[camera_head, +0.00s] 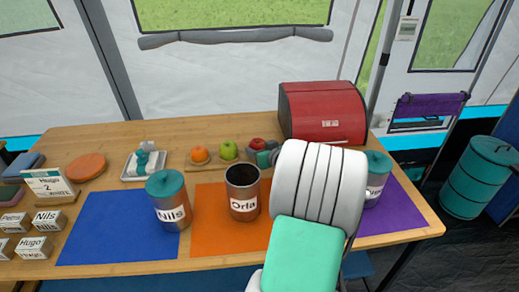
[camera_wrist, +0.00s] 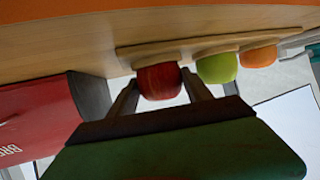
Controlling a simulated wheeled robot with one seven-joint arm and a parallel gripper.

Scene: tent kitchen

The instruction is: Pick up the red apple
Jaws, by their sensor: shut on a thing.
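The red apple (camera_head: 257,144) sits at the right end of a wooden board (camera_head: 217,163) at the back of the table, and my arm partly hides the area beside it. In the wrist view the red apple (camera_wrist: 159,80) is between the two fingers of my gripper (camera_wrist: 160,88), which is shut on it. The apple appears to be still at the board (camera_wrist: 190,45); I cannot tell whether it touches it. In the head view my gripper (camera_head: 266,155) reaches the apple from the right, its fingers mostly hidden.
A green apple (camera_head: 228,149) and an orange (camera_head: 200,153) sit left of the red apple. A red bread box (camera_head: 323,113) stands close on the right. Canisters marked Nils (camera_head: 168,201) and Orla (camera_head: 243,193) stand in front, and another canister (camera_head: 377,177) is partly behind my arm.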

